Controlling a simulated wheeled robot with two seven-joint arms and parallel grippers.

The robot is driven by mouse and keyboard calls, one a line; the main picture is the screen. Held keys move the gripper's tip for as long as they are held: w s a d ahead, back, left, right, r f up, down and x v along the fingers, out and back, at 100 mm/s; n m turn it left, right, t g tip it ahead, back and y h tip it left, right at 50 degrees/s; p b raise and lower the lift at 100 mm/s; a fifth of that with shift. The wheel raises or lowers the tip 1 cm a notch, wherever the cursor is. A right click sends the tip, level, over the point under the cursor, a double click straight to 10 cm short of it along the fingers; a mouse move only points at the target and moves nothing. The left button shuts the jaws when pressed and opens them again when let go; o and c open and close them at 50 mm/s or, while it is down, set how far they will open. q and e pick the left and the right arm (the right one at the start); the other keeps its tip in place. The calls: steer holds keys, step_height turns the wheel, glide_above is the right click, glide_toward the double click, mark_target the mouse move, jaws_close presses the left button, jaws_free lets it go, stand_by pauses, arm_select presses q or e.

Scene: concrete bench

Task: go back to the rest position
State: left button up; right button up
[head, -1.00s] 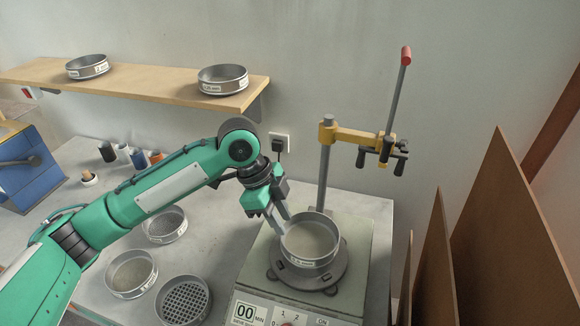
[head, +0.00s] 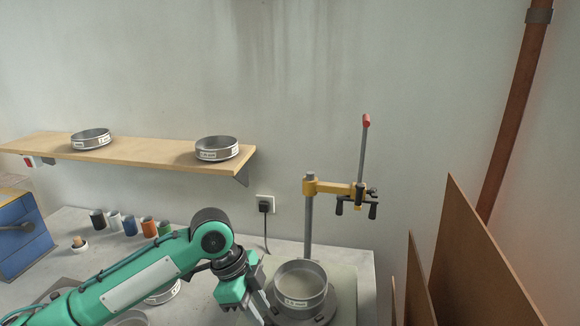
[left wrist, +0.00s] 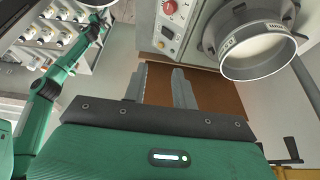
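My left gripper (head: 264,308) is just left of a metal sieve (head: 302,284) in the head view. The left wrist view shows its two fingers (left wrist: 160,88) apart with nothing between them. The sieve sits on the round plate of the shaker (head: 346,280) and also shows at the upper right of the left wrist view (left wrist: 258,62), clear of the fingers. The lower part of the shaker is cut off in the head view. My right gripper is in neither view.
A clamp post (head: 309,225) with a yellow arm and red-tipped lever stands behind the sieve. Brown panels (head: 470,270) lean at the right. A wall shelf (head: 140,152) holds two sieves. Several small bottles (head: 130,225) stand at the back left of the bench.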

arm_select(q)
steer(key=s+f+n+t+h, duration=0.1)
steer(key=s+f+n+t, duration=0.3)
steer(key=s+f+n, duration=0.8)
steer(key=s+a+f+n+y, duration=0.35)
steer(key=s+a, duration=0.25)
steer(key=a, duration=0.2)
steer(key=s+a+f+n+y, duration=0.25)
steer(key=s+a+f, duration=0.25)
steer(key=s+a, duration=0.25)
step_height(320, 180, down, 31)
steer(key=g, duration=0.1)
steer(key=s+a+f, duration=0.2)
steer(key=s+f, duration=0.7)
steer(key=f, duration=0.1)
steer(key=s+a+f+g, duration=0.1)
steer(key=s+a+f, duration=0.1)
steer(key=s+f, duration=0.8)
steer(key=shift+a, duration=0.2)
